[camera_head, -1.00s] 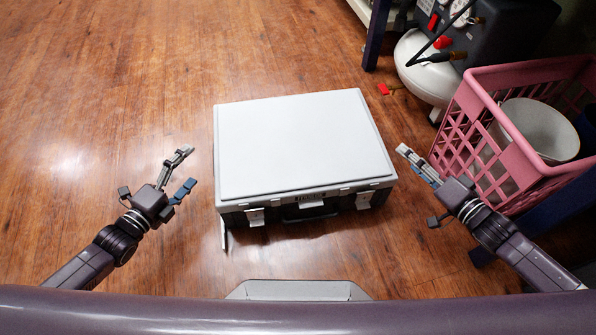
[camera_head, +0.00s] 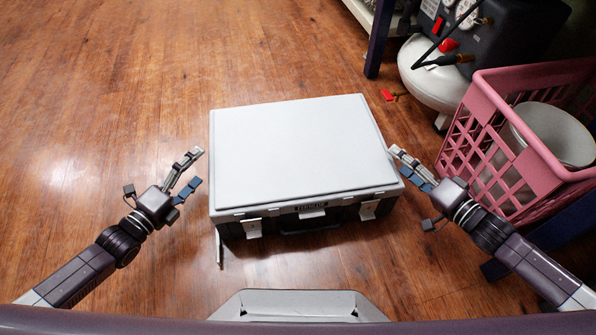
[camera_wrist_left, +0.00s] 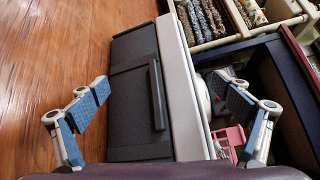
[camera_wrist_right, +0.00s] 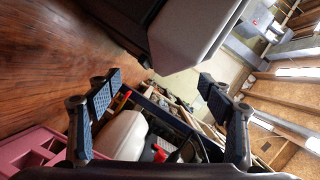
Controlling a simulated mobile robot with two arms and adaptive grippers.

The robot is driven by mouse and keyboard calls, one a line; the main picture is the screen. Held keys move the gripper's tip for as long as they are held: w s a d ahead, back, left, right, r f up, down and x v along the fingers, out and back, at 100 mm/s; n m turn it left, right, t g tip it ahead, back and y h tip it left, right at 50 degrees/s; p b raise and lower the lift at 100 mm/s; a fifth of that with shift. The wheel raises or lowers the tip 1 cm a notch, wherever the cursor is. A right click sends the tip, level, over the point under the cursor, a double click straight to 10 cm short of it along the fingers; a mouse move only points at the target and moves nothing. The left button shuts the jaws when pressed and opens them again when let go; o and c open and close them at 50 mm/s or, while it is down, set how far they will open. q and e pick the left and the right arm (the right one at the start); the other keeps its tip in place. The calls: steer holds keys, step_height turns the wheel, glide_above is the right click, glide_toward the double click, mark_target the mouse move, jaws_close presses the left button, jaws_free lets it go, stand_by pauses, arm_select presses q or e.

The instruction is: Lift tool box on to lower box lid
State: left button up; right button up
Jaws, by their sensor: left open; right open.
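The tool box (camera_head: 300,155) is a wide dark case with a light grey lid, standing on the wooden floor in the middle of the head view. Its front has latches and a dark handle. My left gripper (camera_head: 197,168) is open and empty, just left of the box. In the left wrist view the box's dark side and pale lid edge (camera_wrist_left: 180,80) lie between my open fingers (camera_wrist_left: 160,118). My right gripper (camera_head: 409,168) is open close to the box's right side. In the right wrist view the box's corner (camera_wrist_right: 185,35) shows beyond the fingers (camera_wrist_right: 158,95). I cannot pick out a separate lower box.
A pink basket (camera_head: 480,135) holding a white bucket (camera_head: 550,135) stands close to my right gripper. An air compressor (camera_head: 435,70) is behind it at the upper right. The floor (camera_head: 90,90) to the left is clear.

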arm_select(q)
steer(key=shift+x, duration=2.8)
arm_select(e)
steer(key=shift+x, duration=2.75)
